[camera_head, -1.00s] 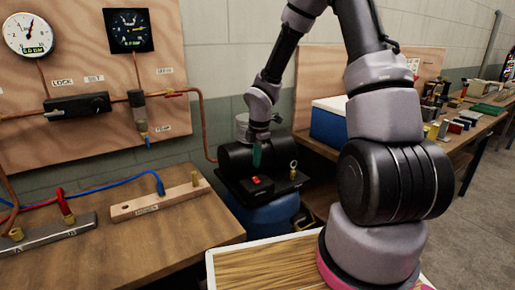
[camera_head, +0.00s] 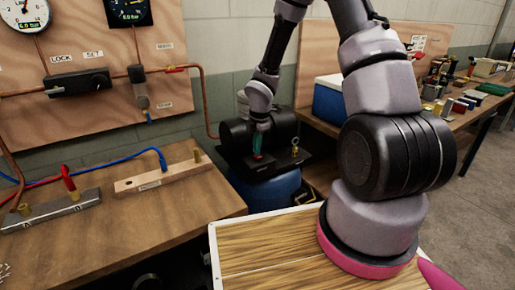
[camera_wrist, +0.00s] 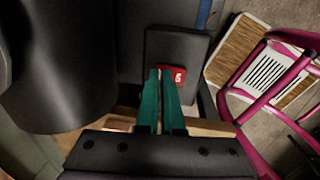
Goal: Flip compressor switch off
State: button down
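The compressor (camera_head: 280,125) is a dark tank with a flat black plate in front, on a blue base. Its red switch (camera_wrist: 179,77) has a white mark and sits on the black plate in the wrist view. In the head view the switch (camera_head: 258,156) is mostly hidden behind my fingers. My gripper (camera_wrist: 163,73) has two green fingers, close together with only a thin gap and nothing seen between them. Their tips are at the left edge of the switch in the wrist view. I cannot tell whether they touch it.
A brass fitting with a ring (camera_head: 295,148) stands on the plate, right of the switch. A wooden workbench (camera_head: 120,225) with hoses and blocks is at left. A blue cooler (camera_head: 328,98) stands behind right. A pink-framed cart or chair (camera_wrist: 275,75) lies right in the wrist view.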

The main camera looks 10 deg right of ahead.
jog(key=shift+s+f, duration=0.3)
jog(key=shift+s+d, duration=0.3)
jog(key=shift+s, duration=0.45)
jog(key=shift+r, duration=0.15)
